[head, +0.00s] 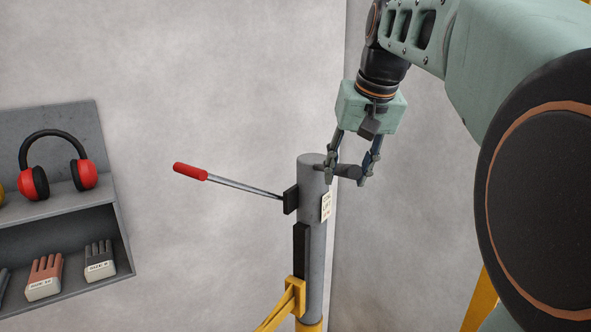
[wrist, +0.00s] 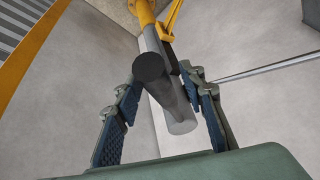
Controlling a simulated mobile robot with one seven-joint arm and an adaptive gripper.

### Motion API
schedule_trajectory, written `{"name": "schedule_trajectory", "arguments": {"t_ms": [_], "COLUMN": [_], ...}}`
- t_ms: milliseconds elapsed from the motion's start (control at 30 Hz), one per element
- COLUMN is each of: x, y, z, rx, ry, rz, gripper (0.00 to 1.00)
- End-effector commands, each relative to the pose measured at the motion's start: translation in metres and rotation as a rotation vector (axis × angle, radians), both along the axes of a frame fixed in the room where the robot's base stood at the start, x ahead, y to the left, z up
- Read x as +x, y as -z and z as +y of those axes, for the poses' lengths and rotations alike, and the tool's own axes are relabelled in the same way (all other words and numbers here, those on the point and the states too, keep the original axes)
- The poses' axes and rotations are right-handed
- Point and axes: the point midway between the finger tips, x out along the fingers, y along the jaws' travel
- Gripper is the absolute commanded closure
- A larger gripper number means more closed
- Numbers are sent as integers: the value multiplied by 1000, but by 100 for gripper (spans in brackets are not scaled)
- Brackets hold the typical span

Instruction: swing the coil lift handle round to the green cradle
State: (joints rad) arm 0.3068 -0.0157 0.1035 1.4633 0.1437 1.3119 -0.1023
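The coil lift handle has a red grip (head: 190,171) and a thin metal rod (head: 245,187). It points left from a black block on the side of a grey post (head: 312,228). The rod also shows at the right of the wrist view (wrist: 262,70). A short dark round stub (head: 349,171) sticks out from the post's other side, below its top. My gripper (head: 348,173) is open, pointing down, with its fingers on either side of this stub. In the wrist view the stub (wrist: 154,70) lies between the fingers, gaps showing beside it. I see no green cradle.
A yellow bracket (head: 296,293) is fixed low on the post, under a black strip (head: 301,250). A grey shelf (head: 112,207) with red ear defenders (head: 57,168) and gloves stands at the left. The wall between shelf and post is bare.

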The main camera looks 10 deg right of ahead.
Motion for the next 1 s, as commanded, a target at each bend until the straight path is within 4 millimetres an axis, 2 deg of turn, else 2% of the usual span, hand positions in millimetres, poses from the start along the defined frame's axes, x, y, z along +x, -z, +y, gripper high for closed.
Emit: {"name": "schedule_trajectory", "arguments": {"t_ms": [167, 267, 500, 700, 1000], "x": [-3, -9, -29, -41, -47], "y": [-8, -23, -71, -98, -110], "z": [0, -1, -5, -7, -7], "rx": [0, -1, -1, -1, 0], "ry": [0, -1, 1, 1, 1], "rz": [-1, -3, -4, -2, 0], "gripper": [63, 63, 63, 63, 63]}}
